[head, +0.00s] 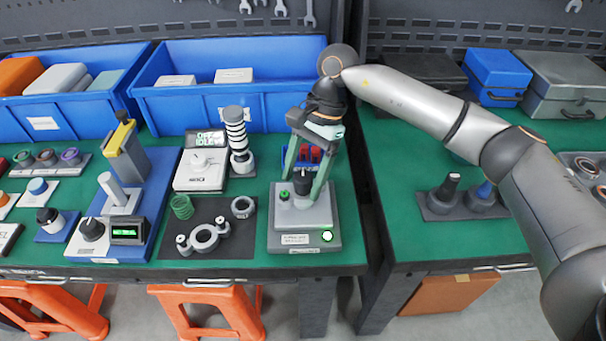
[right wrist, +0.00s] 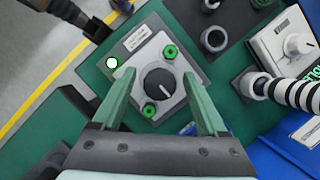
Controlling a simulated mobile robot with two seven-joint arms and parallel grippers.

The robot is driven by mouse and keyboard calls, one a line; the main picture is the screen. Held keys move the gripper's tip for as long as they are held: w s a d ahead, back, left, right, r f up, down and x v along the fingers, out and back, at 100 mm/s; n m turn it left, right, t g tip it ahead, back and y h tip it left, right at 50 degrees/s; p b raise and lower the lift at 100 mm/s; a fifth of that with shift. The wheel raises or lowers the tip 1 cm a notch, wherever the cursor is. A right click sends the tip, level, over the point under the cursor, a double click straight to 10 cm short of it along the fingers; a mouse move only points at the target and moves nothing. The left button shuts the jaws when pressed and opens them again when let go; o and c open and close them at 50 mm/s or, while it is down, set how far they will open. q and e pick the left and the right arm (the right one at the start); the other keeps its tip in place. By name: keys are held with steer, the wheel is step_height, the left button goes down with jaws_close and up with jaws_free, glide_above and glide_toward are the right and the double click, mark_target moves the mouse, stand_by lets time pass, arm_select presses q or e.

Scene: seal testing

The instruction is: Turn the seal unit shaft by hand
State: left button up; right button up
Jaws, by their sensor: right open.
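The seal unit (head: 290,219) is a light grey block on a darker grey base near the front edge of the left table. A black knob-like shaft top (right wrist: 160,82) with a white pointer line stands in its middle, between two green round fittings (right wrist: 170,51). It also shows in the head view (head: 302,184). My right gripper (head: 304,187) points down over the unit, open. In the right wrist view its green fingers (right wrist: 156,76) lie on either side of the knob, with visible gaps. Contact with the block below cannot be told. My left gripper is not in view.
A lit green-white lamp (head: 327,236) is on the base. A dark mat (head: 212,240) with a spring and metal rings lies to the left. A striped column (head: 238,140) and a display box (head: 201,170) stand behind it. Blue bins (head: 225,104) line the back.

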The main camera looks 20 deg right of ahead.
jaws_close()
stand_by(0.6)
